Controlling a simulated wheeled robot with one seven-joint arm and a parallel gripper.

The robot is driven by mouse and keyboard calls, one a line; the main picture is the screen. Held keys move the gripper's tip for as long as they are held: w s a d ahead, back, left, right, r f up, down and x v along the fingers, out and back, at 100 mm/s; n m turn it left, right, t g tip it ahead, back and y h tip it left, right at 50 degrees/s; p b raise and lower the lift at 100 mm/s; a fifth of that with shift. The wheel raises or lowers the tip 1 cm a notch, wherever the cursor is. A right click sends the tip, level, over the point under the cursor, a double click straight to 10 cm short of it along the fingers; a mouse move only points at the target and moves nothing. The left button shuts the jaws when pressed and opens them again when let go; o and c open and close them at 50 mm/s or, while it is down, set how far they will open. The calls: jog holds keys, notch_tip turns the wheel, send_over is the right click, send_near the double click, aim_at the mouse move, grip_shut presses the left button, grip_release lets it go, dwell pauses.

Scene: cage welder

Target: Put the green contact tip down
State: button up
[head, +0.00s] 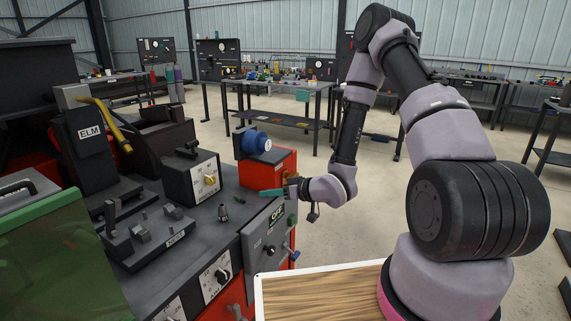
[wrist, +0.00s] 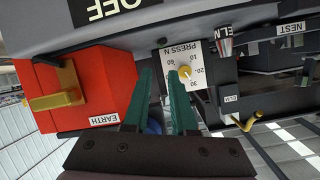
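A small dark green piece (head: 239,198) lies on the grey bench top, just left of my gripper in the head view. It may be the green contact tip, but it is too small to be sure. My gripper (head: 264,193) is above the front right part of the bench, by the red block. In the wrist view, the two teal fingers of my gripper (wrist: 159,72) stand apart with a clear gap. Nothing shows held between them.
A metal cone-shaped nozzle (head: 223,213) stands on the bench. Behind it is a box with a yellow dial (head: 208,180), also in the wrist view (wrist: 185,72). The red EARTH block (wrist: 88,90) is close beside my fingers. A wooden-topped surface (head: 320,296) is in front.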

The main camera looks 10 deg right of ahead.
jog(key=w+d+r+m+h, duration=0.1)
jog(key=d+r+m+h, duration=0.3)
jog(key=d+r, duration=0.6)
jog(key=w+d+r+m+h, duration=0.1)
jog(key=d+r+h, duration=0.6)
jog(key=r, duration=0.6)
jog(key=s+d+r+m+y, duration=0.1)
jog(key=s+r+m, duration=0.2)
jog(key=s+r, duration=0.4)
jog(key=s+r+m+g+y, duration=0.1)
jog(key=s+r+m, duration=0.2)
jog(key=s+r, duration=0.5)
jog(key=s, duration=0.8)
jog(key=shift+s+d, duration=0.15)
jog(key=shift+d, duration=0.25)
